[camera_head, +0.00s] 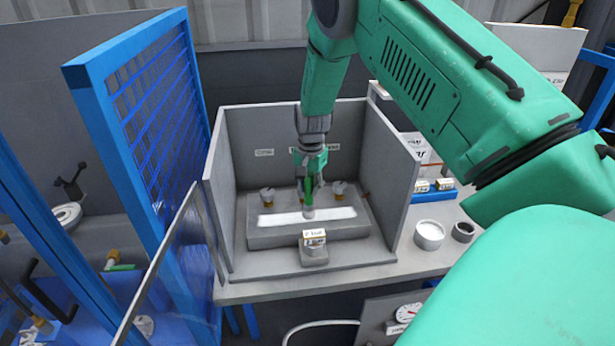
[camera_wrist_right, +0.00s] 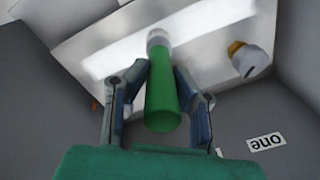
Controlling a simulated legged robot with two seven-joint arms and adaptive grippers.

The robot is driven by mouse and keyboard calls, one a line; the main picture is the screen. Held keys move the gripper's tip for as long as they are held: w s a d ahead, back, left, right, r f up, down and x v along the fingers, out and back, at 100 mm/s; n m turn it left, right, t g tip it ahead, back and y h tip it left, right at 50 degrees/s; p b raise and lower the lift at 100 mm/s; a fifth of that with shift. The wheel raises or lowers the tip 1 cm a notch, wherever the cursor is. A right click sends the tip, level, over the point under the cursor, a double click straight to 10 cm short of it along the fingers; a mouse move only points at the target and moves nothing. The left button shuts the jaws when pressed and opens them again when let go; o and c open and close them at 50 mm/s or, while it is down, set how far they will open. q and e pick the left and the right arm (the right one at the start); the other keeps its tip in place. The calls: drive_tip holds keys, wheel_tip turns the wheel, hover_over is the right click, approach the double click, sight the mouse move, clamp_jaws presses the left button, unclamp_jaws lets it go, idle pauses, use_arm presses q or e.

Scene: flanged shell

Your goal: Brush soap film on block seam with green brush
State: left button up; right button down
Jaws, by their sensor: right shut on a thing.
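The grey block (camera_head: 275,238) sits in an open-fronted grey booth. A white soap film strip (camera_head: 335,213) runs along its top face, and it also shows in the right wrist view (camera_wrist_right: 105,62). My right gripper (camera_head: 310,180) is over the block, shut on the green brush (camera_wrist_right: 163,95). The brush handle shows between the fingers, and it is seen in the head view (camera_head: 308,188) too. Its pale tip points down at the middle of the white strip and appears to touch it. The seam itself cannot be made out under the white. My left gripper is not in view.
Booth walls (camera_head: 399,190) stand close on both sides and behind. Brass-based knobs (camera_head: 267,196) rise behind the strip. A small labelled block (camera_head: 314,242) stands in front. A white cup (camera_head: 429,235) and a dark ring (camera_head: 463,231) are right of the booth; a blue mesh panel (camera_head: 150,120) is left.

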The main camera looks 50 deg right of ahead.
sight(309, 174)
drive_tip(key=shift+r, duration=3)
drive_tip(key=shift+r, duration=1.5)
drive_tip(key=shift+f, duration=0.1)
